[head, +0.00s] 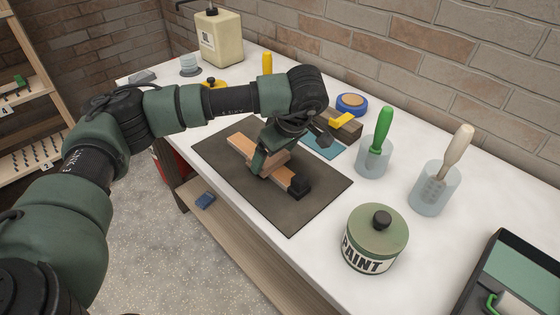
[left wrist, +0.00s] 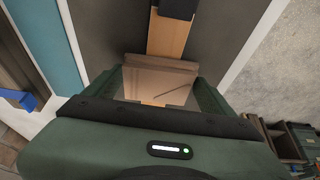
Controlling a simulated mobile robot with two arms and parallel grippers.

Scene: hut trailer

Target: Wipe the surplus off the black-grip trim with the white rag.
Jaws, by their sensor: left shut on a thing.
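The black-grip trim is a narrow orange-brown wooden strip (head: 240,146) lying on a dark mat (head: 222,142), its black grip (head: 299,187) at the near right end. In the left wrist view the strip (left wrist: 166,38) runs up to the black grip (left wrist: 178,8). My left gripper (head: 266,160) is over the strip's middle, shut on a pinkish-tan flat piece (left wrist: 160,82) that lies across the strip. Whether it touches the strip is hard to tell. I see no plainly white rag; I cannot tell whether this piece is the rag. My right gripper is not in view.
A paint tin (head: 375,242) stands at the near right. A green-handled brush (head: 382,130) and a pale-handled brush (head: 458,145) stand in clear cups. A tape roll (head: 351,104) and a wooden block (head: 345,127) lie behind the mat. A dark tray (head: 485,270) is at right.

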